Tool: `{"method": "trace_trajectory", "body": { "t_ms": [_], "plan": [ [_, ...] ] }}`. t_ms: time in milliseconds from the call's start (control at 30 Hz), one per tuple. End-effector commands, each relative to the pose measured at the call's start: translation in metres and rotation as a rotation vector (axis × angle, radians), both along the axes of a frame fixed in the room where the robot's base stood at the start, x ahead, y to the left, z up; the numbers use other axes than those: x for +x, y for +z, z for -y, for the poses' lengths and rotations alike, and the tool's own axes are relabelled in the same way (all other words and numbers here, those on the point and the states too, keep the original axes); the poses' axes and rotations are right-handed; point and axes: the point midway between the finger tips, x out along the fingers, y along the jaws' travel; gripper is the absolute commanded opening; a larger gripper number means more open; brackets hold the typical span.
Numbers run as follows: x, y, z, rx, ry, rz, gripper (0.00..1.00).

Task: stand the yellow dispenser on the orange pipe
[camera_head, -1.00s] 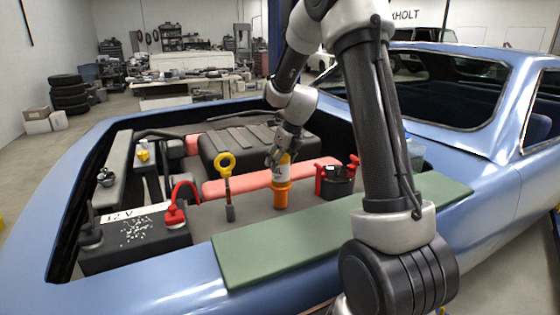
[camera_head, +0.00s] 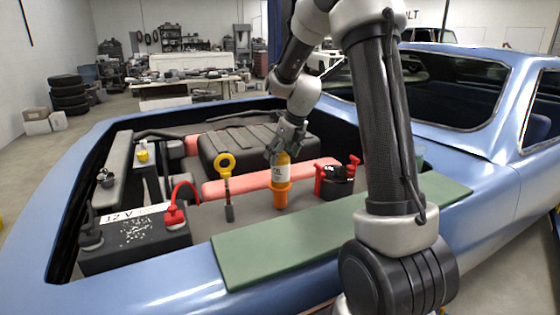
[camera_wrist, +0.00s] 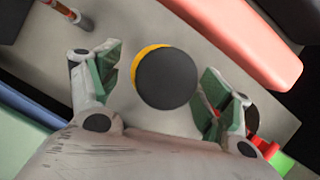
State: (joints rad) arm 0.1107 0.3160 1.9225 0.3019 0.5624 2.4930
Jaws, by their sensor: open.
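The yellow dispenser (camera_head: 281,172), with a white label, stands upright on the orange pipe (camera_head: 281,197) inside the blue vehicle's bay. In the wrist view its dark round top (camera_wrist: 168,78) shows, with a yellow rim at the left. My gripper (camera_head: 284,150) is just over the dispenser's top, partly hiding it in the head view. In the wrist view my gripper (camera_wrist: 160,78) is open, with a green-padded finger on each side of the dispenser and a visible gap to each. The pipe is hidden below the dispenser in the wrist view.
A yellow ring-handled dipstick (camera_head: 226,175) stands left of the pipe, and a black battery (camera_head: 135,248) with a red cable is further left. A red-and-black part (camera_head: 337,182) is close on the right. A green mat (camera_head: 300,250) lies on the near edge; a pink bar (camera_head: 235,186) lies behind.

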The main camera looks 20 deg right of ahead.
Motion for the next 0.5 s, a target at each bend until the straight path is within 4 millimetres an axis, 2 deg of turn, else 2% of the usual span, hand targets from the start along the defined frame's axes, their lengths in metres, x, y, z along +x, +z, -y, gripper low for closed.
{"method": "trace_trajectory", "body": {
  "t_ms": [33,200,300,500],
  "plan": [
    [-0.004,0.013,0.002,-0.001,0.000,0.004,0.79],
    [-0.018,0.048,0.007,0.000,-0.002,0.004,0.79],
    [-0.025,0.064,0.009,-0.001,-0.001,0.003,0.79],
    [-0.036,0.083,0.010,-0.012,0.028,0.004,0.79]
  ]
}}
